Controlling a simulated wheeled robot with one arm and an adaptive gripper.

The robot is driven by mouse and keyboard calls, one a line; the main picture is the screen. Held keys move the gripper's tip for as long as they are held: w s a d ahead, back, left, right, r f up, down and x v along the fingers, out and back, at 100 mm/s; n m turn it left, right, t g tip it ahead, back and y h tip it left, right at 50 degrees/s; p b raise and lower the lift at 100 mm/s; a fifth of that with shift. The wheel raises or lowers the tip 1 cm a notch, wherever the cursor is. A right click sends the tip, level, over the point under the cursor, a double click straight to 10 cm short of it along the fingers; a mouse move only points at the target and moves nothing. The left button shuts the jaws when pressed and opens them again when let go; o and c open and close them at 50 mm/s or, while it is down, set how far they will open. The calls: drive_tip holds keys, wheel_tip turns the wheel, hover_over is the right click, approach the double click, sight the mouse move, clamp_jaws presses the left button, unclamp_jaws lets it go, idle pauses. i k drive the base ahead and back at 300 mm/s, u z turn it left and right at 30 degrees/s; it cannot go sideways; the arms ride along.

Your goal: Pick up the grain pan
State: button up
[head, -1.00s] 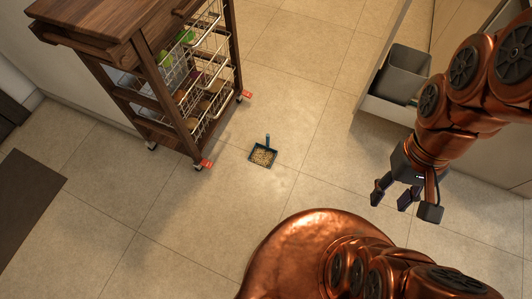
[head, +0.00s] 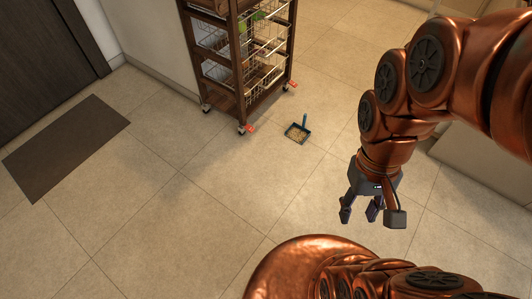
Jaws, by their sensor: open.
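The grain pan (head: 298,131) is a small dark blue-green dustpan with an upright handle, holding tan grain. It lies on the tiled floor just right of the cart's front wheel. My gripper (head: 369,217) is open and empty. It hangs in the air, fingers down, to the right of the pan in the picture and nearer to me. Nothing covers the pan.
A dark wooden cart (head: 235,62) on red-braked wheels, with wire baskets, stands just left of the pan. A brown mat (head: 65,147) lies by a dark door (head: 45,60) at the left. The floor (head: 180,215) in front is clear.

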sight(298, 133)
drive_tip(key=u, duration=1.05)
drive_tip(key=i, duration=1.45)
drive_tip(key=z, duration=0.9)
drive_tip(key=i, duration=0.75)
drive_tip(key=z, duration=0.65)
